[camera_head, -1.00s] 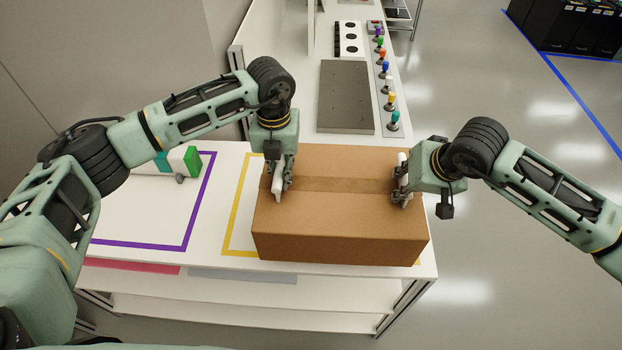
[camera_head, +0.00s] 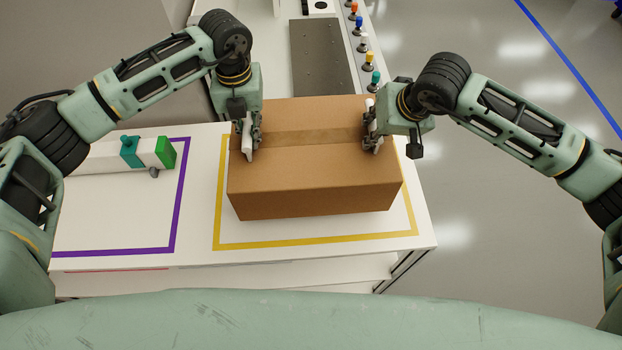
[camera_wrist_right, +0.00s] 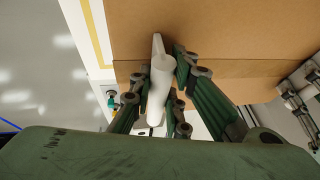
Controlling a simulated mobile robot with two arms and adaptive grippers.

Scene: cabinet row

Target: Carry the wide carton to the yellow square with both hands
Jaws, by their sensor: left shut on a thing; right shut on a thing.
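The wide brown carton (camera_head: 315,185) is level over the yellow square (camera_head: 300,242), with yellow line showing at its left, front and right. The carton hides the back of the square. I cannot tell whether its underside touches the table. My left gripper (camera_head: 248,142) is shut on a white handle at the carton's left side. My right gripper (camera_head: 371,132) is shut on the white handle at the right side. In the right wrist view, the right gripper's fingers (camera_wrist_right: 160,88) close around that handle (camera_wrist_right: 160,75) beside the carton's taped top (camera_wrist_right: 220,30).
A purple outline (camera_head: 178,205) lies left on the white table (camera_head: 200,160), with a white, teal and green object (camera_head: 140,152) in it. Behind are a dark grey plate (camera_head: 322,58) and a row of coloured knobs (camera_head: 366,58). Open floor (camera_head: 480,200) lies right.

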